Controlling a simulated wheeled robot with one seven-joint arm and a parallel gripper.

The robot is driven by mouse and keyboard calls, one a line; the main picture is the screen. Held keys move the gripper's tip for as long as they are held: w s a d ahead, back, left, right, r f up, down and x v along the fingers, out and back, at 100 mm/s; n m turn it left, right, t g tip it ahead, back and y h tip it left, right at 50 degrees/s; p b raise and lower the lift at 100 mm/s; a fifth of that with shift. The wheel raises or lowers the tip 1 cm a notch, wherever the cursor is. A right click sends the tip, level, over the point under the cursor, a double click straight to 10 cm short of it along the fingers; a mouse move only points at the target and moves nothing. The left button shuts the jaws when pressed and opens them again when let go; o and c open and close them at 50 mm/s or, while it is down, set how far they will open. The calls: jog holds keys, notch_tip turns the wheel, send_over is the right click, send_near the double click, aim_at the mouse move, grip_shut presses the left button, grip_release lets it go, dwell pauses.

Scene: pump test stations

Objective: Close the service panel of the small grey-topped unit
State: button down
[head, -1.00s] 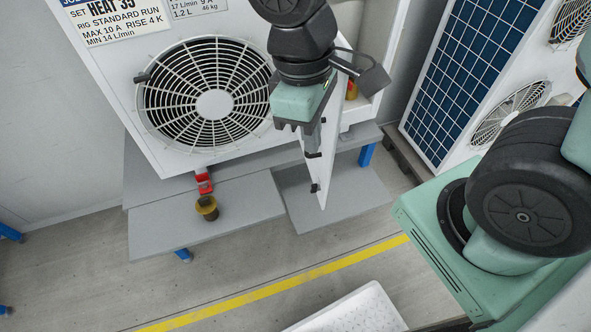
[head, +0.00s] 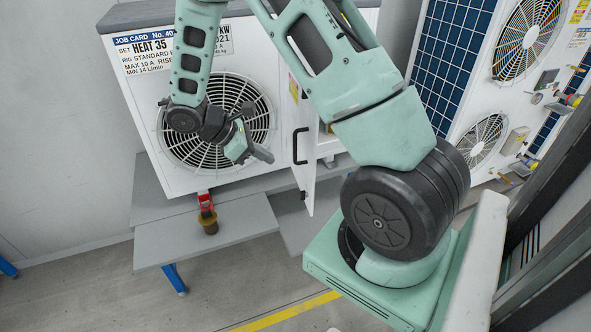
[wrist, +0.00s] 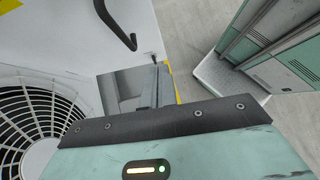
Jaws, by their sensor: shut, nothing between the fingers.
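The small grey-topped unit (head: 145,85) is a white box with a round fan grille and a job card on its front. Its service panel (head: 306,165) stands open, swung out from the front to the right of the fan. A black handle (head: 299,145) is on the panel's face toward the fan; a dark handle also shows in the wrist view (wrist: 118,25). My gripper (head: 265,155) is shut and empty, in front of the fan's right side and left of the panel, apparently apart from it. In the wrist view, the fingers (wrist: 155,85) point up. My forearm hides part of the fan.
A grey bench (head: 205,240) on blue legs is under the unit. A red-handled valve with a brass fitting (head: 209,220) is at its front. Another unit with a blue grid side (head: 450,75) and fans stands at right. Floor is clear in front, crossed by a yellow line (head: 290,312).

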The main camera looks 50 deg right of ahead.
aim_at(313, 173)
jog(key=x, duration=0.3)
jog(key=r+p+x, duration=0.1)
jog(key=x, duration=0.2)
jog(key=s+d+p+x, duration=0.1)
jog(key=x, duration=0.3)
jog(key=shift+d+r, duration=0.1)
jog(key=shift+r, duration=0.3)
jog(key=shift+s+d+f+p, duration=0.15)
jog(key=shift+s+d+p, duration=0.2)
jog(key=shift+d, duration=0.05)
